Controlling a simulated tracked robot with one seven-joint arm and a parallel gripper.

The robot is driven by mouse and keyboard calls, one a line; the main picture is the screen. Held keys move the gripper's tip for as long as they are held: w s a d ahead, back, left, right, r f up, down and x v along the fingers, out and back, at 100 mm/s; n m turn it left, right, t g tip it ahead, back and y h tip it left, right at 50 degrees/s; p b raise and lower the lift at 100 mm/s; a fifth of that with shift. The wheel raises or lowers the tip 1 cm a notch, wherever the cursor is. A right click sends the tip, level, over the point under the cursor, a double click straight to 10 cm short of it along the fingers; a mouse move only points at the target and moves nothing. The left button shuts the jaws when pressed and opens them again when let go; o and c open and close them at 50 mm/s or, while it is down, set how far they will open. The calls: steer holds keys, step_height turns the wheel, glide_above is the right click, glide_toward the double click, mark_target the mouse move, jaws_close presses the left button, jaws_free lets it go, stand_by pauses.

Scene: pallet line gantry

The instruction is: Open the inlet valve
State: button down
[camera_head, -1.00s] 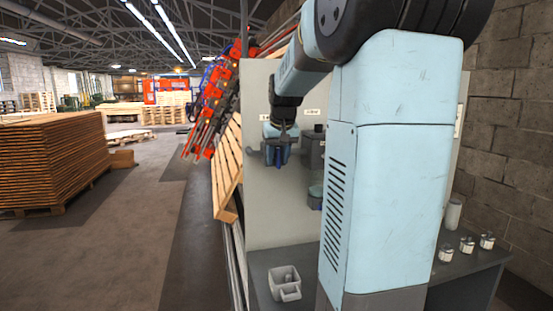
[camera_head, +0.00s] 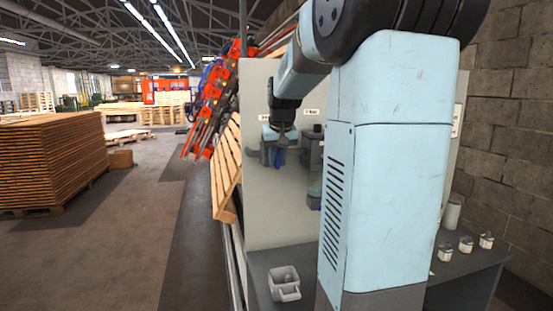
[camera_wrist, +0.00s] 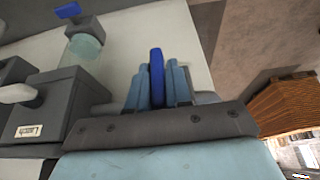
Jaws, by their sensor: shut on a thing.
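The inlet valve's blue lever (camera_wrist: 156,60) stands between the two light-blue fingers of my gripper (camera_wrist: 157,84) in the wrist view. The fingers are shut on it, one on each side, and its rounded end shows past the fingertips. In the head view my gripper (camera_head: 280,145) is at the front of the grey panel (camera_head: 280,215). A bit of blue lever (camera_head: 280,157) shows there below the wrist. The valve body is mostly hidden behind my gripper.
A second blue handle (camera_wrist: 68,10) sits above a clear greenish bowl (camera_wrist: 84,47). A grey labelled block (camera_wrist: 42,122) is close beside my gripper. A grey cup-like container (camera_head: 284,283) and several small jars (camera_head: 466,244) stand on the bench.

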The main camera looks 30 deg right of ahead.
steer(key=shift+y, duration=0.4)
steer(key=t+y, duration=0.1)
steer(key=y, duration=0.1)
steer(key=m+t+y, duration=0.1)
steer(key=y, duration=0.1)
steer(key=shift+d+y, duration=0.15)
steer(key=shift+y, duration=0.25)
steer(key=m+t+y, duration=0.1)
steer(key=y, duration=0.2)
steer(key=shift+f, duration=0.1)
steer(key=shift+m+t+y, duration=0.5)
steer(key=shift+t+y, duration=0.3)
steer(key=shift+y, duration=0.7)
steer(key=shift+f, duration=0.1)
steer(key=c, duration=1.1)
jaws_free()
steer(key=shift+r, duration=0.2)
